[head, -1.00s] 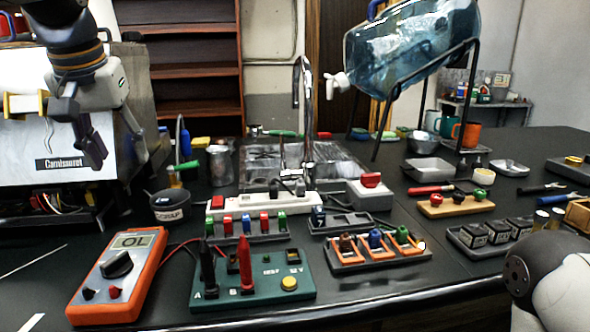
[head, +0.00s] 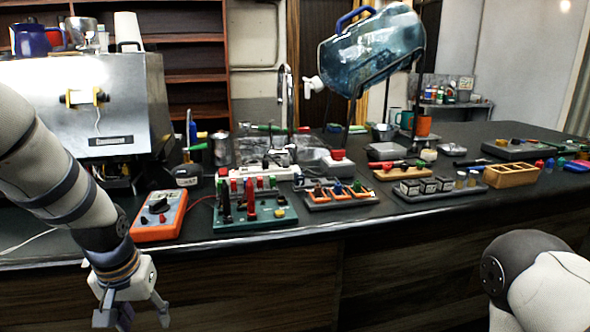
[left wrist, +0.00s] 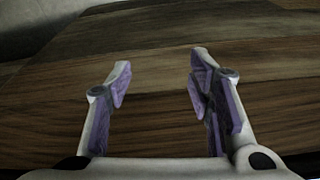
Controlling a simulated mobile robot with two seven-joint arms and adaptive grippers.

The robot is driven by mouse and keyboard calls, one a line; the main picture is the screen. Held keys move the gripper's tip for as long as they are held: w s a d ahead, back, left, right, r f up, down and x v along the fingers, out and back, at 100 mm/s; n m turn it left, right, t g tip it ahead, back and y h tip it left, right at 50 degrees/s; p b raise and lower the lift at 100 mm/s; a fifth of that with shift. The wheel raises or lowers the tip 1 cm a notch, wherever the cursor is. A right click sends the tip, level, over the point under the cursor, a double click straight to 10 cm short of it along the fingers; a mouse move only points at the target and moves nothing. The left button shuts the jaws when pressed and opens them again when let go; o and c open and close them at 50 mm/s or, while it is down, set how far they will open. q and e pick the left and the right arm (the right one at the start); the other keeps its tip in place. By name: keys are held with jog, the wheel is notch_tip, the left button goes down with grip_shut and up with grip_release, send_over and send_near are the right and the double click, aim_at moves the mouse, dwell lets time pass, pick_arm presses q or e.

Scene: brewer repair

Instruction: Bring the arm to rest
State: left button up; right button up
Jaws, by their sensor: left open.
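My left gripper (head: 143,314) hangs low at the left of the head view, in front of the counter's wooden front and below its top edge. In the left wrist view its two fingers (left wrist: 157,85) stand apart with nothing between them, facing brown wood panelling (left wrist: 150,50). My right arm (head: 535,280) shows only as a rounded link at the lower right; its gripper is out of the picture.
The dark counter (head: 400,215) carries an orange multimeter (head: 159,216), a green test board (head: 245,217), trays of small parts and a wooden box (head: 511,175). A metal brewer (head: 90,105) stands at the left. The space before the counter front is clear.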

pick_arm(q)
jog(key=s+d+f+g, duration=0.2)
jog(key=s+f, duration=1.1)
jog(key=s+d+f, duration=0.1)
jog(key=s+f, duration=0.2)
jog(key=s, duration=0.8)
jog(key=s+d+f+m+g, duration=0.1)
jog(key=s+d+f, duration=0.1)
jog(key=s, duration=1)
jog(key=shift+f+g, duration=0.3)
jog(key=shift+f, duration=0.3)
